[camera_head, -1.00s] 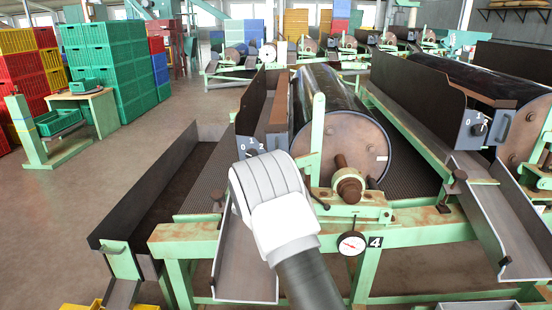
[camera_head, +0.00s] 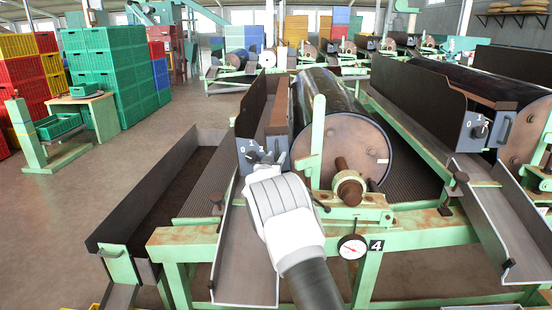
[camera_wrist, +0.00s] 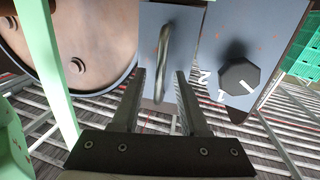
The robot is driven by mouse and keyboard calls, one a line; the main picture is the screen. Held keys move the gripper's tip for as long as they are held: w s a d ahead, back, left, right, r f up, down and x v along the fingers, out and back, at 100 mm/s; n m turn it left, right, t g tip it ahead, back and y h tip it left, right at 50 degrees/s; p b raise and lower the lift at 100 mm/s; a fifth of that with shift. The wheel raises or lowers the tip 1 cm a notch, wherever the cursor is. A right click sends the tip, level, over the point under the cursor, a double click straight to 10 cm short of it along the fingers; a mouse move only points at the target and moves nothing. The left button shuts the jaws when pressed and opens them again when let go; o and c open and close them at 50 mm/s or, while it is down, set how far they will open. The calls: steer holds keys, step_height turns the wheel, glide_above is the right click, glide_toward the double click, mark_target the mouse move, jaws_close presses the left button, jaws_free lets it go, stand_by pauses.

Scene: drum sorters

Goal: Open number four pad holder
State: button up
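The pad holder of the machine with the number 4 plate (camera_head: 376,245) has a blue-grey end box (camera_head: 247,153), partly hidden behind my gripper (camera_head: 267,160). In the wrist view the box (camera_wrist: 207,50) fills the upper middle. It carries an upright metal loop handle (camera_wrist: 162,65) and a black dial knob (camera_wrist: 238,78) marked with numbers to its right. My gripper (camera_wrist: 160,80) is open, with one finger on each side of the lower handle. A gap shows between handle and fingers. The handle is hidden in the head view.
The drum (camera_head: 349,148) stands right of the box, with a green upright post (camera_head: 318,135) close by. A gauge (camera_head: 352,247) sits on the green frame below. A similar holder box (camera_head: 487,128) is on the machine at right. Open floor (camera_head: 85,205) lies left.

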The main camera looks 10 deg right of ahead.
jaws_close()
stand_by(1.3)
